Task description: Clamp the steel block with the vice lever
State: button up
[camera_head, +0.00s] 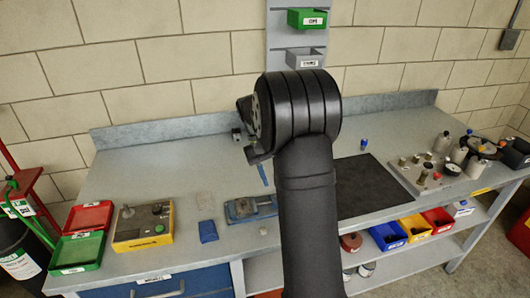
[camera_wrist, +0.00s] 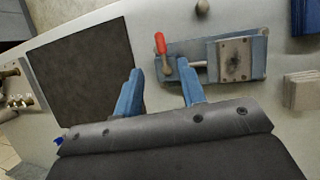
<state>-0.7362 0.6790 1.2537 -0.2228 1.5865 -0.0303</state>
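The blue-grey vice (camera_wrist: 207,50) lies on the bench in the wrist view and also shows in the head view (camera_head: 250,208). Its lever has a red handle (camera_wrist: 160,43) at the vice's left end. A metal rod reaches from the lever side toward a pale square metal piece (camera_wrist: 236,60) with a dark patch. This looks like the steel block, but I cannot tell it surely from a jaw. My gripper (camera_wrist: 160,68) has two blue fingers spread apart with nothing between them, close to the red handle and not visibly touching it. In the head view my arm hides most of the gripper.
A black mat (camera_wrist: 82,70) lies left of the vice in the wrist view. Grey plates (camera_wrist: 303,92) and a blue block (camera_wrist: 306,16) lie to its right. In the head view, a yellow box (camera_head: 143,228) and red and green trays stand left; a fitting-covered plate (camera_head: 428,172) stands right.

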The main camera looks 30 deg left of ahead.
jog(key=v, duration=0.8)
jog(key=x, duration=1.7)
jog(key=shift+f, duration=0.1)
jog(key=v, duration=1.7)
jog(key=x, duration=1.6)
jog(key=shift+s+d+f, duration=0.1)
jog(key=shift+d+f, duration=0.05)
jog(key=shift+f, duration=0.05)
jog(key=shift+d+f, duration=0.2)
jog(key=shift+f, duration=0.15)
jog(key=shift+w+d+r+n+t, duration=0.1)
jog(key=shift+w+n+t, duration=0.15)
jog(key=shift+n, duration=0.4)
jog(key=shift+w+d+n+t, duration=0.15)
jog(key=shift+n+t, duration=0.2)
jog(key=shift+n, duration=0.3)
